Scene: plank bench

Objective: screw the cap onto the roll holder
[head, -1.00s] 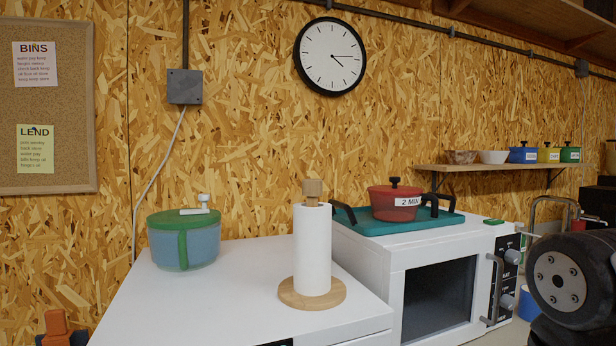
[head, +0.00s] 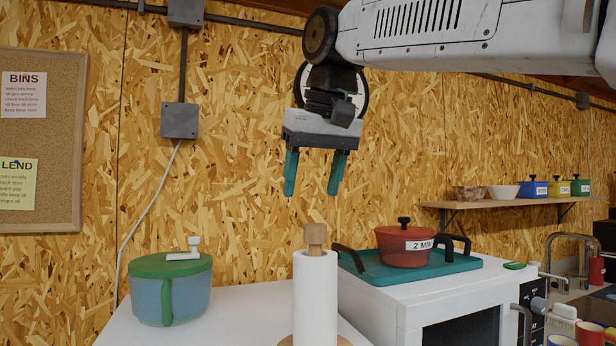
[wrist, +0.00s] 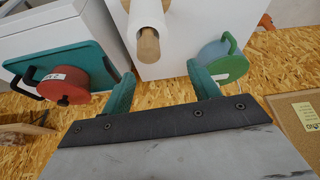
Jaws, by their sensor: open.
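The roll holder is a round wooden base (head: 346,341) with an upright post carrying a white paper roll (head: 315,300), on the white surface. A wooden cap (head: 316,234) sits at the top of the post, above the roll. Whether it is screwed tight cannot be told. My gripper (head: 312,188) is open and empty, its two teal fingers pointing down, well above the cap. In the wrist view, my gripper (wrist: 160,77) shows its fingers apart, with the wooden cap (wrist: 148,44) and roll (wrist: 146,12) beyond, between the fingers. The lower part of the holder is mostly out of frame.
A blue pot with a green lid (head: 171,288) stands left of the roll on the white surface (head: 245,310). To the right, a red pot (head: 404,247) sits on a teal tray (head: 375,275) on a white microwave (head: 400,310). A shelf (head: 480,203) hangs behind.

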